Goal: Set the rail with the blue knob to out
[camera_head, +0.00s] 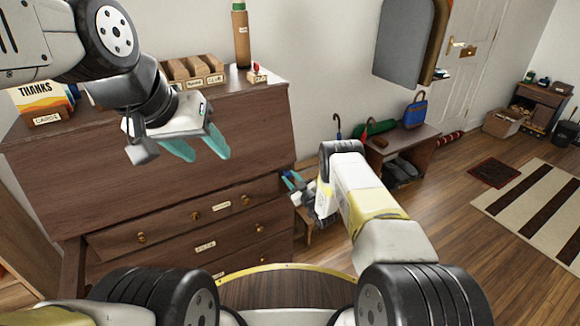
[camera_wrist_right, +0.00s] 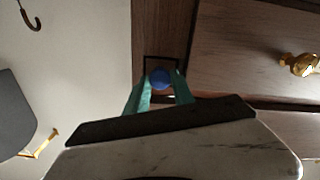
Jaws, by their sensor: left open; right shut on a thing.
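The blue knob (camera_wrist_right: 160,78) shows in the right wrist view at the front end of its rail, inside a dark square outline at the edge of the wooden desk. My right gripper (camera_wrist_right: 160,92) is shut on the blue knob, with one teal finger on each side. How far the rail stands out is hard to tell. In the head view my right gripper (camera_head: 293,181) is beside the desk's right front edge, and the knob is hidden there. My left gripper (camera_head: 205,152) is open and empty in front of the desk's closed slanted front (camera_head: 245,120).
Labelled drawers (camera_head: 180,216) with brass knobs lie below the slanted front. One brass knob (camera_wrist_right: 302,65) is near my right gripper. The desk top holds letter boxes (camera_head: 195,72), a bottle (camera_head: 240,35) and a card box. A low bench (camera_head: 405,140) stands right; the floor before it is clear.

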